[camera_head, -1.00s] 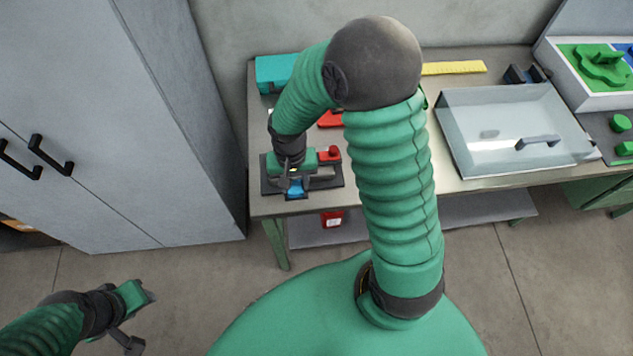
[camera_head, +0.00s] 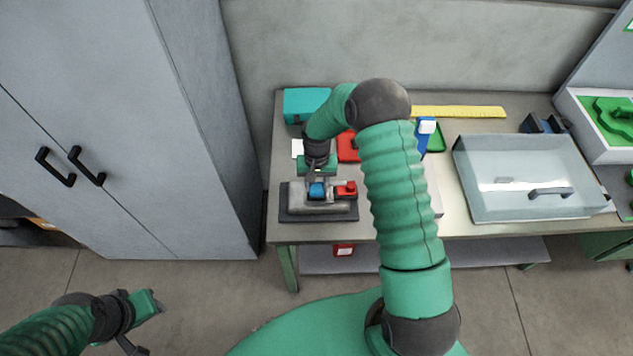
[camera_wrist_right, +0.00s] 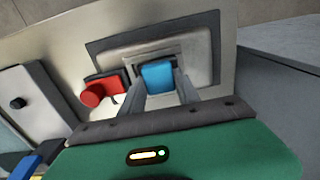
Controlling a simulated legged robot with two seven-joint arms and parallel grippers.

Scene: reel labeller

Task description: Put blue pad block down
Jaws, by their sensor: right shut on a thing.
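The blue pad block (camera_head: 317,190) is between the fingertips of my right gripper (camera_head: 314,178), which is shut on it. The block also shows in the right wrist view (camera_wrist_right: 157,76), with a finger on each side. It is over the grey device (camera_head: 296,202) on its dark base plate; I cannot tell whether it touches the device. A red part with a round knob (camera_head: 346,189) sits on the device beside the block. My left gripper (camera_head: 146,325) hangs at the lower left over the floor, away from the table, and its fingers are apart.
A teal box (camera_head: 305,103), a red tray (camera_head: 348,147) and a yellow ruler (camera_head: 458,112) lie farther back on the table. A clear-lidded bin (camera_head: 490,185) stands to the right. A grey cabinet (camera_head: 110,150) stands close to the table's left side.

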